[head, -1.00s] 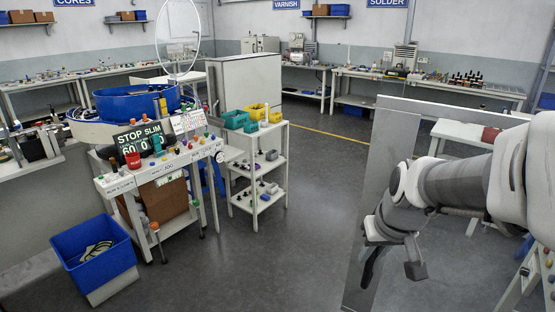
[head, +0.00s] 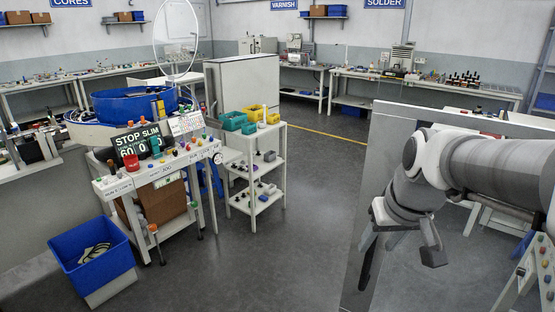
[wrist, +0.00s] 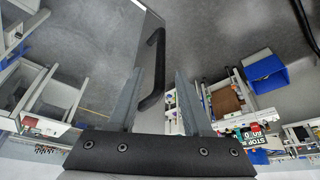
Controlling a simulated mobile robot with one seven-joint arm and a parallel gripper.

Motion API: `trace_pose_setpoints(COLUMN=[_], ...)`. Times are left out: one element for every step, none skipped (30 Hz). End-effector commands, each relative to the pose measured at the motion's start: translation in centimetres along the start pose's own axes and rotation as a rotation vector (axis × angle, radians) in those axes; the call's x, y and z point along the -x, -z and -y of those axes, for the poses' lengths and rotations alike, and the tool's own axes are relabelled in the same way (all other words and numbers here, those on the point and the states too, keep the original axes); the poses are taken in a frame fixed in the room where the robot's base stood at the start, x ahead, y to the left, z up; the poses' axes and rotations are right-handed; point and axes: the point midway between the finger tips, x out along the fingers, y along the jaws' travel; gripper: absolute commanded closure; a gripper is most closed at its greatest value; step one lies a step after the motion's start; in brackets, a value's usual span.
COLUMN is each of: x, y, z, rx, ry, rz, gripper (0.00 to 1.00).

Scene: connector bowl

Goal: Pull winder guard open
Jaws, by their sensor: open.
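The winder guard appears as a large clear panel with a grey edge strip (head: 383,180) at the right of the head view, partly behind my arm. A long black handle (head: 366,268) is on its near edge, low down. The handle (wrist: 153,68) also shows in the wrist view as a bent black bar. My gripper (head: 402,250) is open and empty, by the handle. In the wrist view the handle appears between the two fingers of my gripper (wrist: 158,74), slightly nearer the left one. I cannot tell whether it is beyond the fingertips or between them.
A winder bench (head: 160,182) with a STOP display and coloured knobs stands left. A blue bin (head: 85,267) lies on the floor before it. A white shelf cart (head: 257,170) stands in the middle. The grey floor between cart and guard is clear.

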Motion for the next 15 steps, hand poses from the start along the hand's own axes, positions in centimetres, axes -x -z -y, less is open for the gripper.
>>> trace_pose_setpoints(x=[1.6, 2.3, 3.3, 4.0, 4.8, 5.7, 6.3, 6.9, 7.7, 8.2, 8.6, 9.2, 9.5, 9.8, 10.2], y=[0.2, 0.2, 0.2, 0.2, 0.2, 0.1, 0.2, 0.2, 0.2, 0.1, 0.1, 0.1, 0.1, 0.1, 0.1], z=[0.0, 0.0, 0.0, 0.0, 0.0, 0.0, 0.0, 0.0, 0.0, 0.0, 0.0, 0.0, 0.0, 0.0, 0.0], rx=[0.001, 0.001, 0.001, 0.001, 0.001, 0.0, 0.0, 0.0, 0.0, 0.0, 0.0, 0.0, 0.0, 0.0, 0.0], ry=[-0.001, -0.001, -0.001, -0.001, -0.001, -0.001, -0.001, -0.001, -0.001, -0.001, -0.001, -0.001, -0.001, -0.001, -0.001], rz=[-0.008, -0.007, -0.008, -0.007, -0.007, -0.007, -0.007, -0.006, -0.006, -0.005, -0.005, -0.004, -0.004, -0.003, -0.002], gripper=[0.5, 0.5, 0.5, 0.5, 0.5, 0.5, 0.5, 0.5, 0.5, 0.5, 0.5, 0.5, 0.5, 0.5, 0.5])
